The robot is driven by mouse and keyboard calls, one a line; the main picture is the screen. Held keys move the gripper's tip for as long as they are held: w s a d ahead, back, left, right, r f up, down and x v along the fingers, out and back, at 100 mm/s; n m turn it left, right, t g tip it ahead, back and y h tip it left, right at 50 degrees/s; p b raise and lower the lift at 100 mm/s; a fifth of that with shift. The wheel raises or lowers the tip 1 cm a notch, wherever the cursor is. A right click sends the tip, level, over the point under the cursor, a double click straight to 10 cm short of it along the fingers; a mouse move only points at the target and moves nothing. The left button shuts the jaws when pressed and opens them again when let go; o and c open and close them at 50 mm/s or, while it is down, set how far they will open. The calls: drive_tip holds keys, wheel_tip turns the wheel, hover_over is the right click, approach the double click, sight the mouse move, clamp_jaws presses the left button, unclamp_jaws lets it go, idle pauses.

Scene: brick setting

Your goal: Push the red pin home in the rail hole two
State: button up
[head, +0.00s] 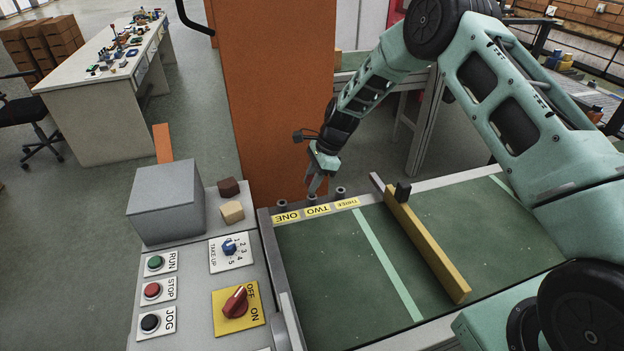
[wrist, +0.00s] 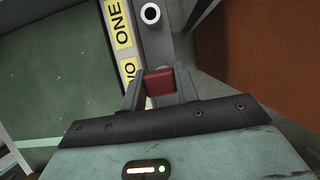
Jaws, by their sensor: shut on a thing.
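The red pin (wrist: 160,82) shows in the wrist view as a red block between the two fingertips. My gripper (head: 314,187) is shut on it, pointing down at the rail (head: 262,222) beside the yellow TWO label (head: 317,210). In the head view the fingers are right above or at the middle collar (head: 311,200), which is hole two. The pin's lower end and the mouth of hole two are hidden, so I cannot tell how deep the pin sits. Hole one's collar (wrist: 150,13) is empty in the wrist view, beside the ONE label (wrist: 120,25).
Hole three's collar (head: 340,192) stands close right of my gripper. A yellow bar (head: 428,245) crosses the green belt (head: 340,270). An orange column (head: 270,90) rises behind the rail. A control panel with a grey box (head: 165,203) is at left.

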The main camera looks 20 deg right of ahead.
drive_tip(key=shift+f+b, duration=0.8)
drive_tip(key=shift+f, duration=0.6)
drive_tip(key=o, duration=1.6)
drive_tip(key=shift+c, duration=0.2)
drive_tip(key=shift+r+p, duration=2.05)
drive_tip(key=shift+r, duration=1)
